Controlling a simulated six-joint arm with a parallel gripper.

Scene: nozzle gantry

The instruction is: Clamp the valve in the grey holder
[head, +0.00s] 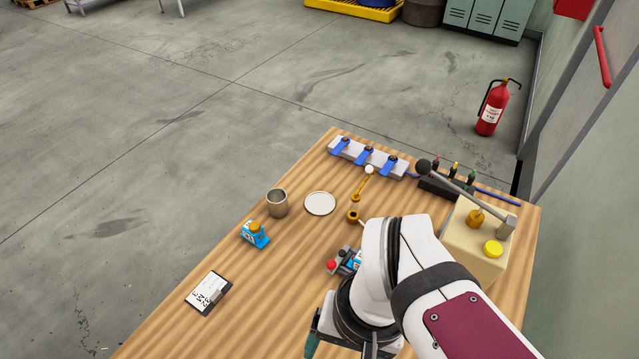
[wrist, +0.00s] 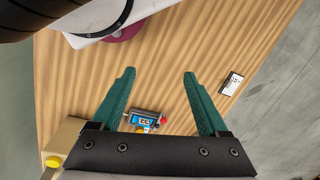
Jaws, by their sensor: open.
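A small grey holder (head: 344,259) with a red knob (head: 331,265) stands on the table, partly hidden behind my arm in the head view. In the wrist view the grey holder (wrist: 160,114) shows a blue labelled piece (wrist: 144,120) at its front; I cannot tell whether this is clamped. Another blue labelled body with an orange top (head: 255,234), possibly a valve, stands left of it, apart from the holder. My gripper (wrist: 160,72) is open, its green fingers spread and empty above bare wood. In the head view my arm hides most of it.
A metal cup (head: 277,203), a white dish (head: 320,203) and brass parts (head: 353,215) stand farther back. A tan box (head: 466,240) with a lever is at right. A card (head: 208,293) lies front left.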

